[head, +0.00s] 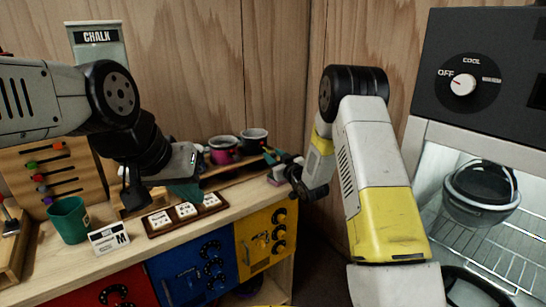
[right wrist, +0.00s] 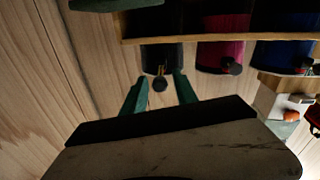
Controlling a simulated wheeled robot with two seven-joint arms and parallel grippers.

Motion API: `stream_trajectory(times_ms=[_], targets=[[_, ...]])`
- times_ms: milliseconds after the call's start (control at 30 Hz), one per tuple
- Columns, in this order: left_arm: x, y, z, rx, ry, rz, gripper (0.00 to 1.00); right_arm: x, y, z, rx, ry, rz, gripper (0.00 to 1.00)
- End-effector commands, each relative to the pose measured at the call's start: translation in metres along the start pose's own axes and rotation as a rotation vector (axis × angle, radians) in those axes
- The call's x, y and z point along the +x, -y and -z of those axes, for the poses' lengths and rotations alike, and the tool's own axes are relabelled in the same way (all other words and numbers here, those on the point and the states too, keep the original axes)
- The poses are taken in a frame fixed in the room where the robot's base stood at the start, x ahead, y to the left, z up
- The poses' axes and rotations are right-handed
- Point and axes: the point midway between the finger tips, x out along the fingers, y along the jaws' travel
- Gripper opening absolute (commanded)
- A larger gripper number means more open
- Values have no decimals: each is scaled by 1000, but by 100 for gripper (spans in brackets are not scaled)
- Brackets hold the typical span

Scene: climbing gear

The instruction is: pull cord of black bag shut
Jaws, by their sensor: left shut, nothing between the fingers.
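The black bag (head: 254,136) stands at the right end of the wooden rack in the head view. My right gripper (head: 270,156) is in front of the bag. Its two green fingers (right wrist: 160,90) are apart, one on each side of the toggle; I cannot tell whether they touch it. My left gripper (head: 187,190) is shut and empty above the bench, left of the bags.
A magenta bag (head: 224,148) stands beside the black one; a blue bag (right wrist: 285,55) is beyond it. A tray of white tiles (head: 185,211), a green cup (head: 69,219) and a white M card (head: 109,238) are on the bench.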

Motion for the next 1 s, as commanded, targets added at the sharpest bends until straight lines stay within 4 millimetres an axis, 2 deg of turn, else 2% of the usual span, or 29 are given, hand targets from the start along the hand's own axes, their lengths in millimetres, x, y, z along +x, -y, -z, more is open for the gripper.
stream_trajectory(times_ms=[367, 467, 733, 833, 1000], targets=[[0, 0, 0, 0, 0, 0, 0, -4, 0, -1, 0, 2, -1, 40], [0, 0, 0, 0, 0, 0, 0, -15, -1, -1, 1, 3, -1, 40], [0, 0, 0, 0, 0, 0, 0, -61, -1, -1, 2, 3, -1, 40], [0, 0, 0, 0, 0, 0, 0, -72, 0, -1, 1, 2, -1, 40], [0, 0, 0, 0, 0, 0, 0, -79, 0, 0, 0, 0, -1, 40]])
